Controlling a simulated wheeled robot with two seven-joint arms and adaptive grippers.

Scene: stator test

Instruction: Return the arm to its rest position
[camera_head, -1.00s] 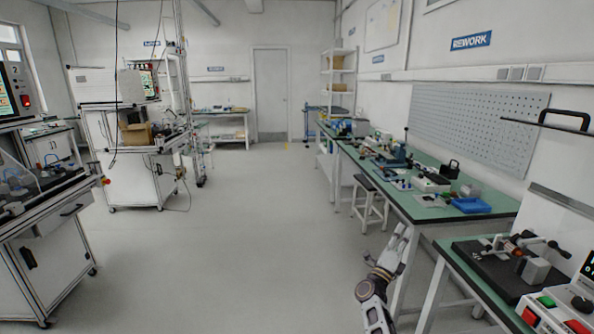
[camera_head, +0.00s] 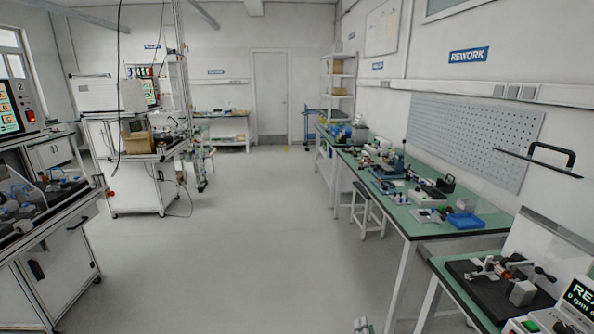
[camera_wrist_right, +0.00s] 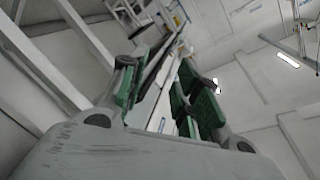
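Only the tips of my right gripper (camera_head: 362,325) show, at the bottom edge of the head view, left of the near right bench's leg. The rest of my right arm is out of that view. In the right wrist view the two fingers with green pads (camera_wrist_right: 162,92) stand apart with a gap between them. Nothing is seen held in the gap. My left gripper and arm are in neither view.
The near right bench (camera_head: 447,268) carries a black-based fixture (camera_head: 497,287) and a red-buttoned instrument with a display (camera_head: 577,305). A longer green-topped bench (camera_head: 410,222) with a blue tray (camera_head: 466,220) runs behind it. White cabinets (camera_head: 50,265) stand left. The middle floor (camera_head: 250,230) is clear.

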